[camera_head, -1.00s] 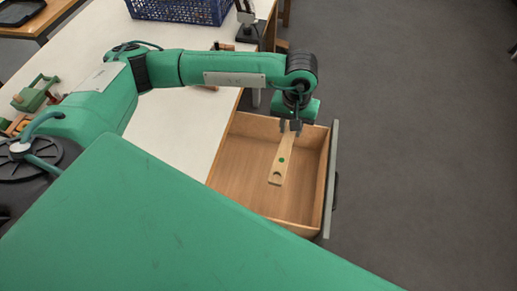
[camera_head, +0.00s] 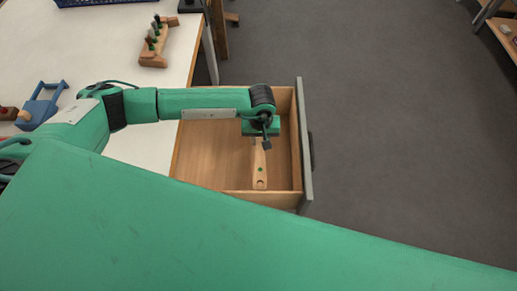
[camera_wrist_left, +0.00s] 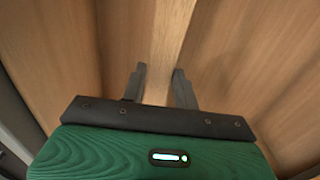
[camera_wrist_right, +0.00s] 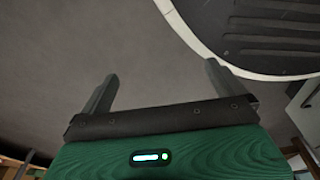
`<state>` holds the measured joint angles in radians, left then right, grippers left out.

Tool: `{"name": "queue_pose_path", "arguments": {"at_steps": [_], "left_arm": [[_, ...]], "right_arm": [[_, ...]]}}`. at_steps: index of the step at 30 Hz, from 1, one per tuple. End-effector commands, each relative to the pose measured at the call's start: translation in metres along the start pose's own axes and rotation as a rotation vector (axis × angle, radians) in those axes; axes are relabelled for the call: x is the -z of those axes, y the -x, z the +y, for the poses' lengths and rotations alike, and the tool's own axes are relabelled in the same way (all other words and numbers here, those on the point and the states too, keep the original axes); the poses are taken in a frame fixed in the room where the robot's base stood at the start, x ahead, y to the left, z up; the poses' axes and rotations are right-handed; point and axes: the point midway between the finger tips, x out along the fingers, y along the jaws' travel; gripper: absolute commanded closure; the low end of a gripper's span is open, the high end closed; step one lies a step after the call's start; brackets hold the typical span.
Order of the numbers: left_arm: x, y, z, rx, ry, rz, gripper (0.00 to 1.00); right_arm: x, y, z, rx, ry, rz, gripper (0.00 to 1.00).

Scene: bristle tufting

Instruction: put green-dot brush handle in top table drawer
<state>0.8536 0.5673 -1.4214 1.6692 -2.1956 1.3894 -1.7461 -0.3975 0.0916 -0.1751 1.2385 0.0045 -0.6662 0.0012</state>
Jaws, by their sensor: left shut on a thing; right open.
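The wooden brush handle (camera_head: 260,172) with a green dot hangs from my left gripper (camera_head: 262,142), over or within the open table drawer (camera_head: 212,155). The left wrist view shows the pale handle (camera_wrist_left: 170,35) between the two fingers (camera_wrist_left: 158,85), with wooden drawer boards around it. The fingers are shut on its upper end. I cannot tell whether the handle's lower end touches the drawer floor. My right gripper (camera_wrist_right: 161,75) shows only in the right wrist view, open and empty above grey floor.
The white table (camera_head: 130,60) lies left of the drawer. On it stand a wooden block with pegs (camera_head: 154,48), a blue tool (camera_head: 42,105) and a blue crate (camera_head: 88,2). Grey floor right of the drawer is clear.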

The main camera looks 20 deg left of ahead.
Motion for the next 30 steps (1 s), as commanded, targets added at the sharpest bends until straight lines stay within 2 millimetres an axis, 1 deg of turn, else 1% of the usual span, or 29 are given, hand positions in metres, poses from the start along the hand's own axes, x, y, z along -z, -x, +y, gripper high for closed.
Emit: {"name": "queue_pose_path", "arguments": {"at_steps": [1, 4, 6, 11, 13, 18, 21, 30], "left_arm": [[-0.001, -0.013, 0.0, 0.001, 0.002, -0.004, 0.94], [-0.001, -0.032, 0.0, 0.001, 0.0, -0.002, 0.94], [0.0, -0.041, 0.0, 0.001, 0.002, -0.002, 0.94], [0.0, -0.051, 0.001, -0.001, 0.0, 0.0, 0.94], [-0.001, -0.057, 0.0, 0.001, -0.001, -0.001, 0.94], [-0.001, -0.082, 0.0, 0.0, 0.001, -0.002, 0.94], [0.0, -0.086, 0.001, -0.001, 0.0, 0.0, 0.94], [0.0, -0.087, 0.0, -0.001, -0.001, 0.0, 0.94]], "right_arm": [[-0.002, -0.001, 0.0, -0.001, 0.001, -0.002, 0.0], [-0.004, -0.002, 0.001, -0.001, 0.001, -0.001, 0.0], [-0.005, -0.003, 0.001, -0.001, 0.002, 0.0, 0.0], [-0.006, -0.004, 0.001, -0.001, 0.002, -0.001, 0.0], [-0.006, -0.004, 0.001, -0.001, 0.003, 0.0, 0.0], [-0.01, -0.005, 0.001, -0.002, 0.003, -0.006, 0.0], [-0.013, -0.007, 0.001, -0.002, 0.003, -0.01, 0.0], [-0.01, -0.007, 0.001, -0.002, 0.003, -0.008, 0.0]]}}
